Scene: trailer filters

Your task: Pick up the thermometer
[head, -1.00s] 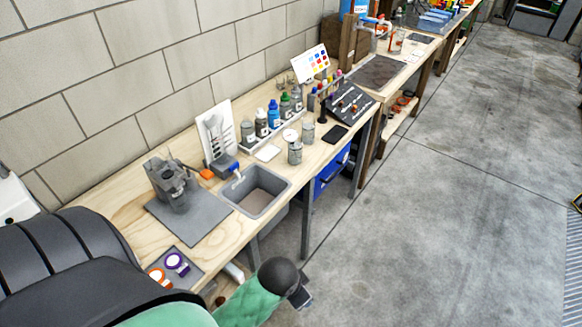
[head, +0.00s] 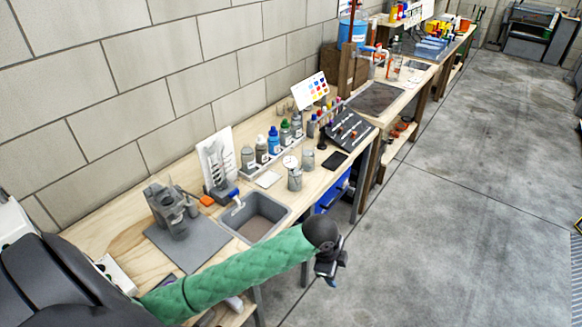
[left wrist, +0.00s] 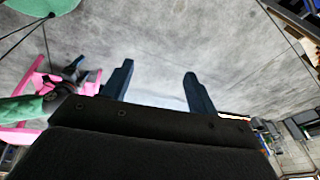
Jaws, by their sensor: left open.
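I cannot pick out a thermometer for certain in either view. The small items on the workbench (head: 110,222) are too small to tell. My left gripper (head: 330,272) is in front of the bench's front edge, over the floor, to the right of the sink (head: 285,211). Its black fingers point down. In the left wrist view the same gripper (left wrist: 158,82) has its two fingers wide apart with nothing between them. My right gripper (left wrist: 74,70) shows small and dark at the left of that view, beside pink bars; its jaws are unclear.
A grey device (head: 171,210) stands on a grey mat (head: 190,248) left of the sink. Several bottles (head: 262,150) stand in a row along the wall. A dark sloped stand (head: 347,131) and a black flat item (head: 335,161) are farther right. The floor (head: 460,220) is clear.

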